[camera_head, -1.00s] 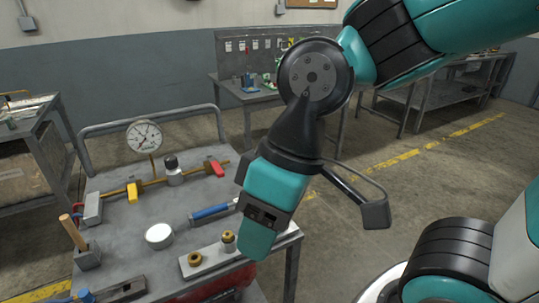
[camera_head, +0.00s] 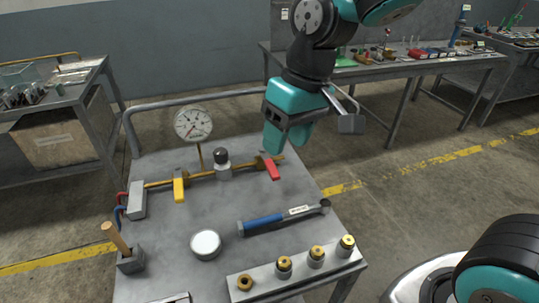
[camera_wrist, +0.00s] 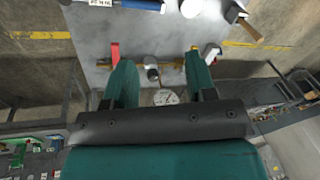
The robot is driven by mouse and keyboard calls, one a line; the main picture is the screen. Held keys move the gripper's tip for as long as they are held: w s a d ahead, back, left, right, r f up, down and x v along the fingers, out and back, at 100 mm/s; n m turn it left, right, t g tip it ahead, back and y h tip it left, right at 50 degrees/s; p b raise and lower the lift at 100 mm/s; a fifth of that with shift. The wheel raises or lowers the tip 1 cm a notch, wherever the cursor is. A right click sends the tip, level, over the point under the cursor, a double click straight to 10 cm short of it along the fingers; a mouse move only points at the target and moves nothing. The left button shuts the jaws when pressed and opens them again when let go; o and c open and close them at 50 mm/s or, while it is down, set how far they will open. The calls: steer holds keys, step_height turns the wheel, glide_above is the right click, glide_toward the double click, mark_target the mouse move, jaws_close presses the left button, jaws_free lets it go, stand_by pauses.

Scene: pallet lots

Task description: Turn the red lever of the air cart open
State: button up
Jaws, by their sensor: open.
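The air cart's grey top (camera_head: 170,250) carries a brass pipe (camera_head: 202,174) along its far side. The red lever (camera_head: 270,167) is at the pipe's right end and slants across it toward the front. A yellow lever (camera_head: 179,187) sits on the pipe's left part, also pointing to the front. A round dial gauge (camera_head: 193,124) stands above the pipe. My gripper (camera_head: 287,138) is open, empty and pointing down, above and slightly right of the red lever, apart from it. In the wrist view the red lever (camera_wrist: 115,53) shows beside the left finger of my gripper (camera_wrist: 160,75).
A black-capped fitting (camera_head: 222,165) stands on the pipe between the levers. A blue-handled tool (camera_head: 265,222), a white round lid (camera_head: 205,244), a wooden-handled tool (camera_head: 115,237) and a strip of brass fittings (camera_head: 290,278) lie nearer. The cart's rail (camera_head: 200,100) runs behind.

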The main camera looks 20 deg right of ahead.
steer(key=w+d+f+m+h+p, duration=0.1)
steer(key=w+d+m+p, duration=0.15)
steer(key=w, duration=0.85)
steer(key=m+h+p, duration=0.2)
glide_toward(272, 168)
steer(key=f+p, duration=0.2)
steer(key=f, duration=0.2)
steer(key=f+p, duration=0.2)
steer(key=f, duration=0.3)
steer(key=shift+w+d+f, duration=0.1)
steer(key=shift+d, duration=0.1)
jaws_close()
